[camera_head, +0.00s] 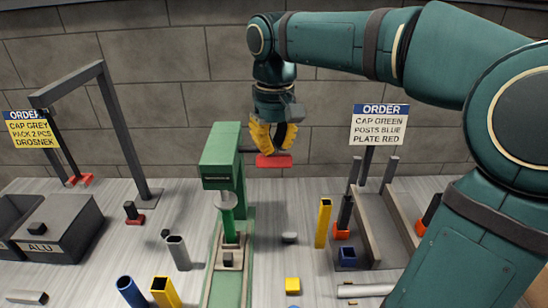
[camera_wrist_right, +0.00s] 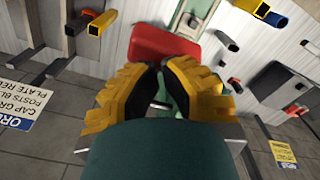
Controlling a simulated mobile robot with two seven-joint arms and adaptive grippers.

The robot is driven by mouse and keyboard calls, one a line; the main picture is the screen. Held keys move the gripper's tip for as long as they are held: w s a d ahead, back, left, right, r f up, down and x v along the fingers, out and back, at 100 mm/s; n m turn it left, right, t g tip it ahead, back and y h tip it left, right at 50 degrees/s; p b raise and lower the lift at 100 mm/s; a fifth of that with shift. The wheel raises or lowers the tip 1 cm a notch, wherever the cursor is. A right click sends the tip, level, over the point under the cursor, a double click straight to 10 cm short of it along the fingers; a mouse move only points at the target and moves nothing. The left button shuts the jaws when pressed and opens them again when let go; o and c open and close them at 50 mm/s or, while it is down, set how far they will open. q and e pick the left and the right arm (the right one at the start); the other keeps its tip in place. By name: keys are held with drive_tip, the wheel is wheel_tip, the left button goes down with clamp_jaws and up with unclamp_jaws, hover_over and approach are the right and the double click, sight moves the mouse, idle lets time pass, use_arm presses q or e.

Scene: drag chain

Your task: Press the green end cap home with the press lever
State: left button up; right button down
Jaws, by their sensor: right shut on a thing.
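The green press (camera_head: 222,150) stands on a long green base (camera_head: 228,290) left of centre. I cannot make out the green end cap. My right gripper (camera_head: 274,150), yellow-fingered, is shut on a flat red piece (camera_head: 273,161) just right of the press head. In the wrist view the red piece (camera_wrist_right: 165,45) lies at the fingertips (camera_wrist_right: 160,68). Whether it joins the press as its lever handle, I cannot tell. My left gripper is out of view.
A yellow post (camera_head: 323,222) and a grey-walled channel (camera_head: 370,228) stand to the right. A dark gantry (camera_head: 105,125) and dark bins (camera_head: 62,230) are at left. An order sign (camera_head: 379,124) stands at the back right.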

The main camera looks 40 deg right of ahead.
sight(275, 158)
drive_tip(key=shift+s+a+f+b, duration=0.3)
drive_tip(key=shift+f+b, duration=0.2)
drive_tip(key=shift+f, duration=0.1)
drive_tip(key=shift+s+a+f+b, duration=0.2)
drive_tip(key=shift+s+f+b, duration=0.05)
drive_tip(key=shift+f+b, duration=0.3)
drive_tip(key=shift+s+a+f+b, duration=0.2)
drive_tip(key=shift+f+b, duration=0.3)
drive_tip(key=shift+f, duration=0.15)
drive_tip(key=shift+s+a+f+b, duration=0.2)
drive_tip(key=shift+f+b, duration=0.25)
drive_tip(key=shift+f, duration=0.15)
drive_tip(key=shift+d+r, duration=0.1)
